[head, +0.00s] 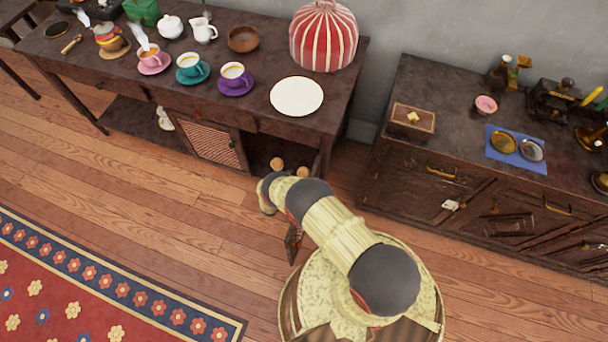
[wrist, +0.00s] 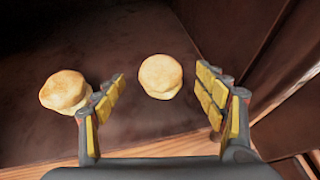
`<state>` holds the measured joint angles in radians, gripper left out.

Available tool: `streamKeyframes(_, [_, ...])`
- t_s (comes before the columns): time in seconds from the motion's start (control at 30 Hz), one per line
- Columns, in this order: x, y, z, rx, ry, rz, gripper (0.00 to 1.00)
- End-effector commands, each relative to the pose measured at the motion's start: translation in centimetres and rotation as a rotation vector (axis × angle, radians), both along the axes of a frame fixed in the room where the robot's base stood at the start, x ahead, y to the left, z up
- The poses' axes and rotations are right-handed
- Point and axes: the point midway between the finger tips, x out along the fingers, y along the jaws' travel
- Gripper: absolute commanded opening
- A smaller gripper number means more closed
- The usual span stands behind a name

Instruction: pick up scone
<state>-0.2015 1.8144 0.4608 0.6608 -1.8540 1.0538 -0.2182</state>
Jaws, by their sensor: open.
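Two scones lie on a dark brown shelf inside the low cupboard. In the wrist view one scone (wrist: 160,76) is ahead of my gripper (wrist: 165,90), in line with the gap between the fingers. The other scone (wrist: 65,91) is to the left, outside the left finger and close to it. My gripper is open with nothing between its fingers. In the head view the scones show small in the cupboard opening, one (head: 277,164) at left and one (head: 303,172) at right. My gripper is hidden there behind my arm.
The dark sideboard (head: 250,105) above the shelf carries cups, a white plate (head: 297,96) and a red striped cosy (head: 323,35). A slatted door (head: 212,145) is left of the opening. A dark cupboard wall (wrist: 230,35) stands close on the right in the wrist view.

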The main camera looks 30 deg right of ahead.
Motion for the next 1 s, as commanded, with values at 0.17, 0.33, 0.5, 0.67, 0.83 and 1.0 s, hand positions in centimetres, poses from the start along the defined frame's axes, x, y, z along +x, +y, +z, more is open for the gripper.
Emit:
streamKeyframes(0.17, [1.0,-1.9,-2.0,0.001,0.0,-0.004,0.71])
streamKeyframes(0.33, [1.6,-2.8,-2.3,0.0,0.002,0.0,0.71])
streamKeyframes(0.5, [1.6,-2.7,-2.2,0.0,0.002,0.0,0.71])
streamKeyframes(0.67, [1.6,-2.7,-2.2,0.0,0.002,0.0,0.62])
streamKeyframes(0.83, [1.6,-2.7,-2.2,0.0,0.002,0.0,0.52])
streamKeyframes(1.0, [1.6,-2.7,-2.2,0.001,0.001,-0.001,0.42])
